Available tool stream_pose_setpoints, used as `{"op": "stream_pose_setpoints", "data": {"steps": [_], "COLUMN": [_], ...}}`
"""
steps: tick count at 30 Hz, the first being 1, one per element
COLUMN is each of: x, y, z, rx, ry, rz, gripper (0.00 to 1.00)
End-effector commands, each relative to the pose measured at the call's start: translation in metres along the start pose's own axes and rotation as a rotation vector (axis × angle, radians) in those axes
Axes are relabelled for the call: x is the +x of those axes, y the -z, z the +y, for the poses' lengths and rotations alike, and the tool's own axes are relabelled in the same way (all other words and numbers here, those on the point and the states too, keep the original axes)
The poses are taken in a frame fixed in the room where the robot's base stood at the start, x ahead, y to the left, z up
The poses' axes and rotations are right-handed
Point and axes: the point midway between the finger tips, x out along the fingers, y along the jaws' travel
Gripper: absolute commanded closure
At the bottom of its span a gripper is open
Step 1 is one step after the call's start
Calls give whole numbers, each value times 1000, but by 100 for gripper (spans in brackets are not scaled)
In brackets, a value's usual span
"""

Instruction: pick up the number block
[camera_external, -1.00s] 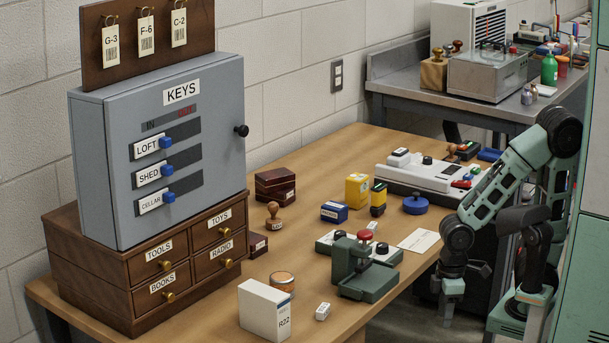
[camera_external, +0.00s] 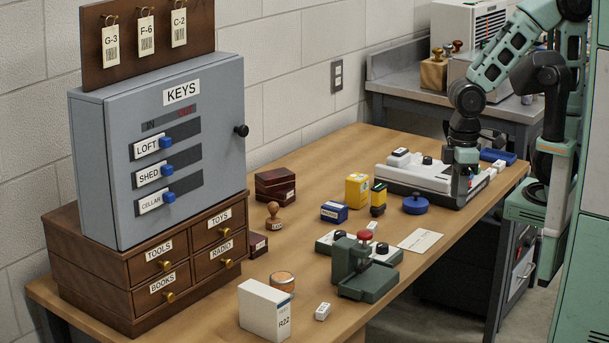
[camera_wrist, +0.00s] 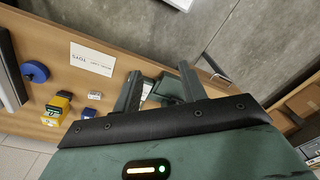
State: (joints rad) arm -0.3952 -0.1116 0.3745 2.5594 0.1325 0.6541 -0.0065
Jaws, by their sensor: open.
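No block is plainly labelled as the number block. One small white block (camera_external: 323,311) with unreadable marks lies at the table's front, right of a white R22 box. Another small white block (camera_external: 372,225) is near the green press (camera_external: 368,280).
A white card (camera_external: 420,241) and a blue round item (camera_external: 415,205) lie left of my gripper. A key cabinet (camera_external: 160,150) on drawers fills the table's left. The right front of the tabletop is clear.

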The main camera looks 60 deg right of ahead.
Motion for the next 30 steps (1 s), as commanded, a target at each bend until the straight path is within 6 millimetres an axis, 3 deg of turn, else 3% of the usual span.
{"op": "stream_pose_setpoints", "data": {"steps": [1, 3, 6, 12, 22, 30], "x": [-33, -55, -82, -115, -153, -131], "y": [1, 3, 6, 12, 39, 82], "z": [-1, -2, -2, -1, 12, 54], "rx": [2, 8, 22, 71, 283, 714], "ry": [1, 2, 5, 15, 49, 85], "rz": [0, 0, -1, -2, -10, -31], "gripper": [58, 58, 58, 58, 58, 58]}}
